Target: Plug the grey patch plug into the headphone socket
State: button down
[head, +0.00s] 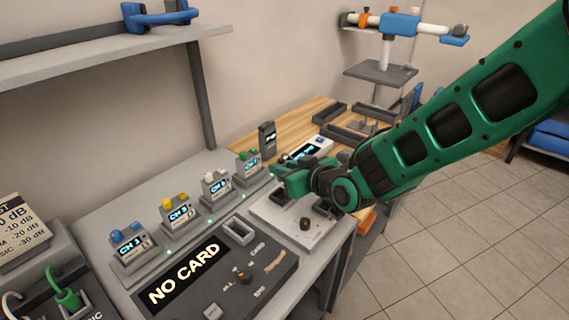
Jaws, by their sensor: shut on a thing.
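My gripper (287,178) is at the middle of the head view, low over the left back part of a light grey unit (268,208) with a dark knob. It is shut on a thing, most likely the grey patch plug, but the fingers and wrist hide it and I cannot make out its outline. I cannot pick out the headphone socket; it may be hidden behind my gripper. Whether the held thing touches the unit cannot be told.
A dark console reading NO CARD (185,277) lies in front left, with several channel boxes behind it. A dark upright handset (267,139) stands just behind my gripper. A green plug (67,298) is at lower left. Dark trays (328,113) lie on the wooden top.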

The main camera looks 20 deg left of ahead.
jog(key=shift+a+f, duration=0.15)
jog(key=shift+f, duration=2.7)
jog(key=shift+s, duration=0.2)
jog(key=shift+f, duration=0.6)
jog(key=c, duration=1.9)
grip_release()
jog(key=shift+o, duration=0.2)
jog(key=shift+s, duration=0.1)
